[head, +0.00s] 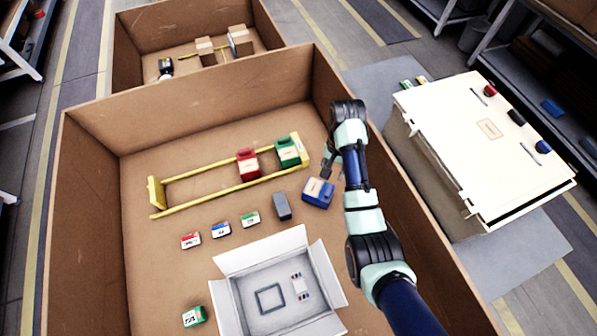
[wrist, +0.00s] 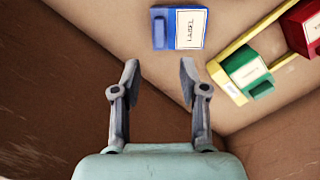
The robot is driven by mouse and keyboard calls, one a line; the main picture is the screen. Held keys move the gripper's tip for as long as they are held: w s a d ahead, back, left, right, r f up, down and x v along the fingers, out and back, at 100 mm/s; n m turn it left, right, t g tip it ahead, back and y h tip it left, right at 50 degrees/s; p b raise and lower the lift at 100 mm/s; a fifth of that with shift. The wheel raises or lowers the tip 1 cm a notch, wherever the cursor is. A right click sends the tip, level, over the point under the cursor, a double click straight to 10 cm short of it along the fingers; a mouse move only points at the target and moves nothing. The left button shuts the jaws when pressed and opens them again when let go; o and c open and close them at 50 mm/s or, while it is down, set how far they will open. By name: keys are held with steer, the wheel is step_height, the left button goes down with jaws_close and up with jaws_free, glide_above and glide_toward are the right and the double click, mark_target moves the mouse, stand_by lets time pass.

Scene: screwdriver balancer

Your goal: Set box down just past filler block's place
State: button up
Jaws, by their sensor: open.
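A blue box with a white label (head: 318,193) rests on the floor of the large cardboard enclosure, right of a grey block (head: 282,206), which may be the filler block. The blue box also shows at the top of the wrist view (wrist: 183,28). A yellow rack (head: 200,204) holds a red box (head: 247,164) and a green box (head: 288,152) toward its right end. My gripper (head: 333,163) is beside the blue box, near the enclosure's right wall. In the wrist view my gripper (wrist: 160,76) is open and empty, its fingers apart from the blue box.
Several small labelled boxes, one red (head: 190,240), lie in front of the rack. An open white carton (head: 234,263) stands at the front. The enclosure's right wall (head: 400,215) is close to my arm. Floor left of the small boxes is clear.

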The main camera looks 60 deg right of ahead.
steer(key=w+a+r+n+t+h, duration=0.3)
steer(key=w+a+n, duration=0.2)
steer(key=w+a, duration=0.55)
steer(key=w+a+r+n+t, duration=0.3)
steer(key=a+r, duration=0.1)
steer(key=a, duration=0.4)
steer(key=w+a+r+n+t, duration=0.2)
steer(key=w+a+r+n, duration=0.15)
steer(key=a, duration=0.35)
steer(key=s+a+r+n+t+y, duration=0.1)
steer(key=s+a+r+n+t, duration=0.1)
steer(key=a+r, duration=0.3)
steer(key=s+a+r+n+t, duration=0.2)
steer(key=a+r, duration=0.4)
steer(key=a, duration=0.3)
steer(key=shift+a+r+n+t+y, duration=0.3)
steer(key=shift+a+n+t+y, duration=0.1)
steer(key=shift+n+t, duration=0.3)
